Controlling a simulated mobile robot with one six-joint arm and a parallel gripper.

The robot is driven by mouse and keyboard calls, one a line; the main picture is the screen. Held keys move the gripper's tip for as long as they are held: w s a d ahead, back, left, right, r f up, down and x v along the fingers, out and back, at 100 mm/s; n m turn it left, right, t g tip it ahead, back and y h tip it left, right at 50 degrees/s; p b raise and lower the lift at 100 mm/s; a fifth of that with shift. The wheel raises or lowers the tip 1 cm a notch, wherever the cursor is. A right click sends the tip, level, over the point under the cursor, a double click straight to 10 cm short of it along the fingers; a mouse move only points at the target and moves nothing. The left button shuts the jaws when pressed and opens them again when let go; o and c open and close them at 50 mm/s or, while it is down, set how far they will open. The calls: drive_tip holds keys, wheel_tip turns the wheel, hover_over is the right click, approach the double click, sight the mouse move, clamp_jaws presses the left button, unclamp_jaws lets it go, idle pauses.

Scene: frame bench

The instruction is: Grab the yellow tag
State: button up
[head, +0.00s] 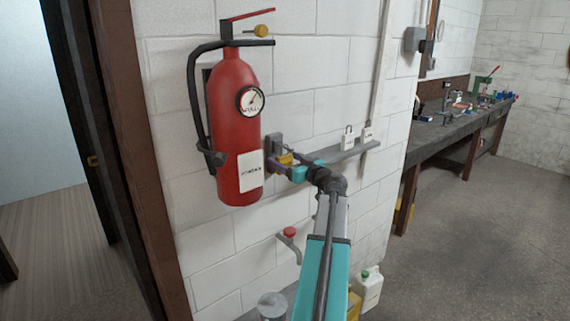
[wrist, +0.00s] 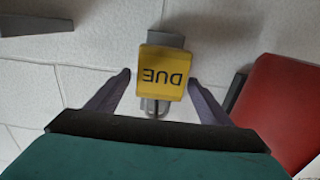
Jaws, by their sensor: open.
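The yellow tag (wrist: 163,72) reads "DUE" upside down in the wrist view. It sits in front of a grey bracket (wrist: 165,40), with a metal loop (wrist: 157,108) at its lower edge. My gripper (wrist: 158,79) is open, with one purple finger on each side of the tag and visible gaps to it. In the head view my gripper (head: 280,165) is at the wall just right of the fire extinguisher (head: 233,110), and the tag (head: 286,158) shows only in part between the fingers.
The red extinguisher (wrist: 285,110) is close on the right in the wrist view. A grey rail (head: 345,152) with white tags (head: 346,140) runs right of my gripper. A red-knobbed lever (head: 289,233) is below. A workbench (head: 450,125) stands at the far right.

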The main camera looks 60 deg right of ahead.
drive_tip(key=c, duration=1.1)
drive_tip(key=shift+r, duration=0.15)
drive_tip(key=shift+r+b, duration=0.55)
drive_tip(key=b+v, duration=0.6)
drive_tip(key=v, duration=1.2)
drive_tip(key=shift+r, duration=0.15)
